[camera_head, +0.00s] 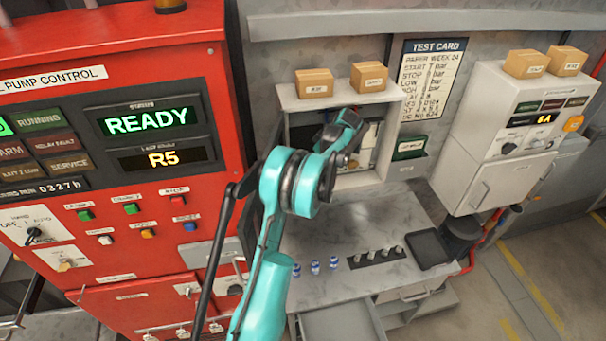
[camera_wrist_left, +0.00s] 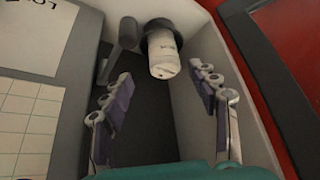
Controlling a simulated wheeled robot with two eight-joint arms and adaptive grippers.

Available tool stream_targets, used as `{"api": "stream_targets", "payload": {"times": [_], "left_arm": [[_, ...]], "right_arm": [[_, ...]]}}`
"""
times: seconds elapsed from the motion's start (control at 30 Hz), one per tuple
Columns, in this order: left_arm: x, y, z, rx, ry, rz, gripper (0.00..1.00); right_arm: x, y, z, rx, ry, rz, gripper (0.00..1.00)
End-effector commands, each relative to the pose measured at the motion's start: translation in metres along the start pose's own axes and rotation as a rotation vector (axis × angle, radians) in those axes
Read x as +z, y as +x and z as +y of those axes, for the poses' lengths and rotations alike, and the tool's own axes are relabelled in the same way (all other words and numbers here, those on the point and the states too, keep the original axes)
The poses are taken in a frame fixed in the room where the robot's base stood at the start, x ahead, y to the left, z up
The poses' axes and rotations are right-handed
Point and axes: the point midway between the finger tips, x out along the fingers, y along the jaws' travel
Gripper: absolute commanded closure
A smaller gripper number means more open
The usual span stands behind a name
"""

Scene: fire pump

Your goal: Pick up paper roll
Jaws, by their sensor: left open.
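The paper roll (camera_wrist_left: 163,62) is a white cylinder with dark print, seated against a round black holder inside the grey cabinet; it shows in the left wrist view, upper middle. My left gripper (camera_wrist_left: 163,115) is open, with one finger on each side of the space below the roll. The fingers are apart from the roll and nothing is between them. In the head view my left arm reaches into the open cabinet (camera_head: 290,138), and the roll cannot be made out there behind the arm. My right gripper is not in view.
A dark lever (camera_wrist_left: 122,45) stands just left of the roll, and gridded paper (camera_wrist_left: 25,125) lies further left. Cabinet walls are close around. Two boxes (camera_head: 314,82) sit on top. The bench (camera_head: 350,225) below holds small blue-white items (camera_head: 315,267) and a black tray (camera_head: 428,248).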

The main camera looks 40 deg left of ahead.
Motion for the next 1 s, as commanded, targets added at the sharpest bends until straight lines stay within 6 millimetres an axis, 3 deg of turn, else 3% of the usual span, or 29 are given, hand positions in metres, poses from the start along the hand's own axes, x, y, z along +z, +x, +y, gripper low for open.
{"api": "stream_targets", "payload": {"times": [0.3, 0.6, 0.63, 0.83, 1.0], "left_arm": [[-0.001, 0.044, -0.006, 0.001, 0.001, 0.000, 0.40], [0.000, 0.052, -0.006, 0.002, 0.003, 0.000, 0.40], [0.000, 0.052, -0.006, 0.002, 0.003, 0.000, 0.43], [0.000, 0.052, -0.006, 0.002, 0.003, 0.000, 0.95], [0.000, 0.052, -0.006, 0.002, 0.003, 0.000, 0.95]], "right_arm": [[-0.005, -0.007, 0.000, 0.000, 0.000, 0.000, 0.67], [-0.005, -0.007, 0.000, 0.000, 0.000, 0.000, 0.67], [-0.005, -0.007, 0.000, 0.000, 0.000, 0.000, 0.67], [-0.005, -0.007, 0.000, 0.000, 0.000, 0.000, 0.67], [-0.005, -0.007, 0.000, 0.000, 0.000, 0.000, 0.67]]}}
